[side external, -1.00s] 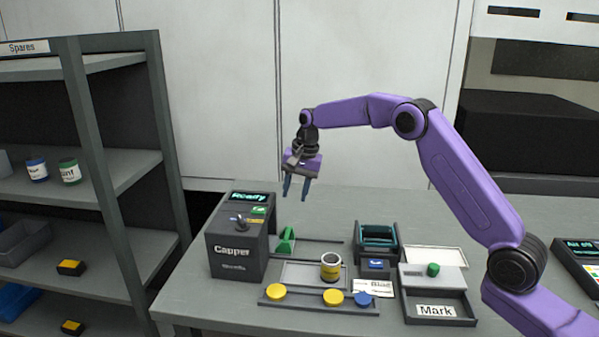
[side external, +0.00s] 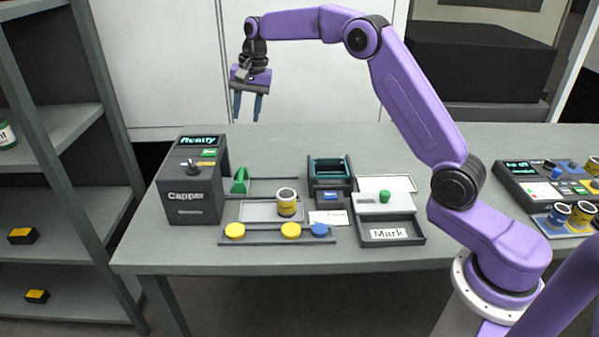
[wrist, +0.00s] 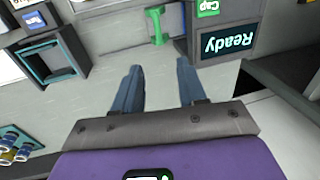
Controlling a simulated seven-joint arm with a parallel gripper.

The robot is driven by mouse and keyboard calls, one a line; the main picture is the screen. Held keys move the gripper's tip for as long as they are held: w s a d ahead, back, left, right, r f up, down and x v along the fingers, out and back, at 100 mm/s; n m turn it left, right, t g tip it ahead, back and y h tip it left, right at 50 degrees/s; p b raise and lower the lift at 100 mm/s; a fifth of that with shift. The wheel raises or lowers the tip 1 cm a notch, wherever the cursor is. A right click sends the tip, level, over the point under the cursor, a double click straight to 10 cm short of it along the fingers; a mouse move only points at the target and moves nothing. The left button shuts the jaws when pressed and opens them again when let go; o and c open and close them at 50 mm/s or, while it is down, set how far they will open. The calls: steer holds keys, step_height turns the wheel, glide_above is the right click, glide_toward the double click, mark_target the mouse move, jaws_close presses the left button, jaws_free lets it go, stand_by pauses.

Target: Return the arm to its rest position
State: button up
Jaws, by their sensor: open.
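My gripper (side external: 247,106) hangs in the air above the back left of the table, fingers pointing down. It is open and empty. The display also shows in the wrist view (wrist: 228,42).
On the table are a yellow-labelled can (side external: 287,203), a rail (side external: 270,240) with two yellow caps and one blue cap, a teal-lined dark holder (side external: 330,171) and a "Mark" unit (side external: 388,234). Shelves (side external: 75,185) stand at the left. A console (side external: 530,185) with several cans is at the right.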

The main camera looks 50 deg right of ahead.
steer(key=s+a+r+n+g, duration=0.1)
steer(key=s+a+n, duration=0.45)
steer(key=s, duration=0.65)
steer(key=s+a+n, duration=0.5)
steer(key=s+n, duration=0.1)
steer(key=s, duration=0.6)
steer(key=s+d+f+n, duration=0.1)
steer(key=s+d+n, duration=0.1)
steer(key=s, duration=0.5)
steer(key=s+d+f+n, duration=0.2)
steer(key=s+d+n, duration=0.1)
steer(key=s, duration=0.5)
steer(key=s+d+f+n+h, duration=0.1)
steer(key=s+d+f+n, duration=0.1)
steer(key=s+n, duration=0.3)
steer(key=s+d, duration=0.1)
steer(key=s, duration=0.2)
steer(key=shift+s+d, duration=0.15)
steer(key=shift+d, duration=0.1)
